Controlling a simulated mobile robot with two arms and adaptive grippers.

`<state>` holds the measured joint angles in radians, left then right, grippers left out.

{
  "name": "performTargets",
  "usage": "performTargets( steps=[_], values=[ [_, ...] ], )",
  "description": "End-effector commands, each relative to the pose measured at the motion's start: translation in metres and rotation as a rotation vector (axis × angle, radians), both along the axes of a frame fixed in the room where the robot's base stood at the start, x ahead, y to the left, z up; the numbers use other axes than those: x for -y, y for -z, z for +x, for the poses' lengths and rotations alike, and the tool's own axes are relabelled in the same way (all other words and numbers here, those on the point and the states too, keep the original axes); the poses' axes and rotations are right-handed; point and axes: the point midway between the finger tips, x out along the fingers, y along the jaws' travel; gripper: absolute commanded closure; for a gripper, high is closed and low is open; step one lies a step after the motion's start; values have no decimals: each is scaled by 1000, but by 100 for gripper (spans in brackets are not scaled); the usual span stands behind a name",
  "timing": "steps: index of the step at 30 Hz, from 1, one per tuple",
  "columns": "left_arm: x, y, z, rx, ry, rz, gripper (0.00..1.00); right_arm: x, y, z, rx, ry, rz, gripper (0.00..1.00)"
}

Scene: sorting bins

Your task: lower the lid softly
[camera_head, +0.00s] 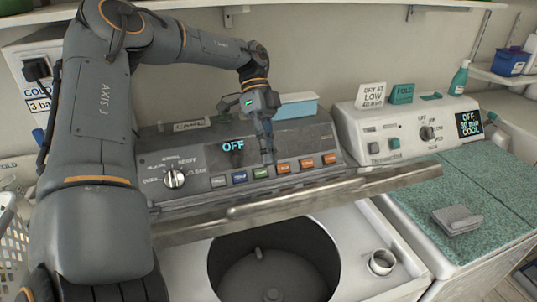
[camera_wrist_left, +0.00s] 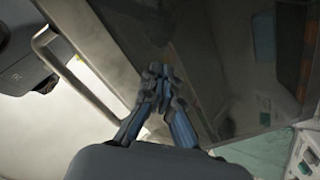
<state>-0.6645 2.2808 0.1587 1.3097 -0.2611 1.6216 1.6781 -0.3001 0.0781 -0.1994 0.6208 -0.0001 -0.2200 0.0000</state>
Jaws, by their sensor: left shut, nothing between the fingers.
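The washer lid (camera_head: 330,194) is part-way open and shows nearly edge-on above the open drum (camera_head: 275,262), with a long bar along its front edge. My left gripper (camera_head: 267,150) points down beyond the lid's front edge, in front of the washer's control panel (camera_head: 225,160). Its fingers are shut with nothing between them. In the left wrist view the closed fingertips (camera_wrist_left: 158,82) are in front of a dark flat surface, and a pale bar (camera_wrist_left: 75,85) is to their left. I cannot tell whether the fingers touch the lid. My right gripper is not in view.
A second machine (camera_head: 400,130) with a knob stands at the right. A lint-like round opening (camera_head: 382,262) is beside the drum. A white basket (camera_head: 14,245) is at the left edge.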

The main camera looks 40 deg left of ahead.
Motion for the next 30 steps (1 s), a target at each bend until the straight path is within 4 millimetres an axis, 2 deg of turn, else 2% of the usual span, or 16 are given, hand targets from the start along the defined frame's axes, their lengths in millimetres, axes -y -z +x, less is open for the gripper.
performTargets(
  steps=[13, 30],
  values=[
    [27, 38, -14, 0, 0, 0, 100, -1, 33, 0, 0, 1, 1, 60],
    [33, 44, -17, 1, 0, 0, 100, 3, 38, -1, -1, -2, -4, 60]
  ],
)
